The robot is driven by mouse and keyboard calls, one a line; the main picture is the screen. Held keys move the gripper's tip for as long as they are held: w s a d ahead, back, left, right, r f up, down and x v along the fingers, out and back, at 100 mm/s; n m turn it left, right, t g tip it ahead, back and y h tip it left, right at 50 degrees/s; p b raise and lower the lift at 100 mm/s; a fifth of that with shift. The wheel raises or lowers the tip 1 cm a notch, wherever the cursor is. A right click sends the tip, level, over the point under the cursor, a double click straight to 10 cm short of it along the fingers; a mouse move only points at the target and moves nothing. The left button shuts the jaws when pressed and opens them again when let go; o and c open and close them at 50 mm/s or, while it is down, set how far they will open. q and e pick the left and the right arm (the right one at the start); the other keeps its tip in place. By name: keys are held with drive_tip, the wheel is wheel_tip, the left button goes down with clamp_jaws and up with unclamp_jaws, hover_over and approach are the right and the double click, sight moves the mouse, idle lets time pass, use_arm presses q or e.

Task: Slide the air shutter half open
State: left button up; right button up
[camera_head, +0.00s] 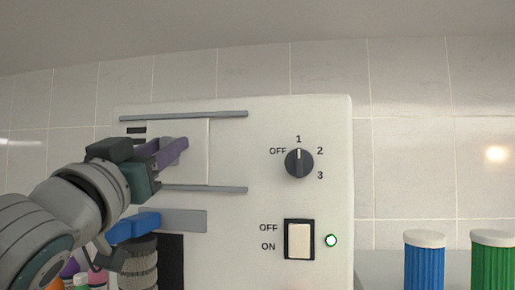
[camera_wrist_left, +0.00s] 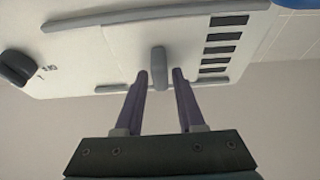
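The air shutter is a white plate (camera_head: 196,152) between two grey rails on the white machine's front; it also shows in the left wrist view (camera_wrist_left: 125,42). A grey upright handle (camera_wrist_left: 158,62) stands out from it. Several dark vent slots (camera_wrist_left: 222,37) show uncovered beside the plate; in the head view, a few (camera_head: 135,131) show at its left. My left gripper (camera_head: 178,147) is in front of the shutter. Its purple fingers (camera_wrist_left: 160,78) are apart, one to each side of the handle's near end, with gaps between. Contact cannot be told. My right gripper is out of view.
A rotary knob (camera_head: 299,163) and a rocker switch (camera_head: 299,240) with a lit green lamp (camera_head: 331,240) are right of the shutter. Blue (camera_head: 424,262) and green (camera_head: 493,262) containers stand at right.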

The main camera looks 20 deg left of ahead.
use_arm(q)
drive_tip(key=shift+o, duration=0.9)
drive_tip(key=b+v, duration=0.2)
drive_tip(key=v, duration=0.8)
drive_tip(key=shift+b, duration=0.4)
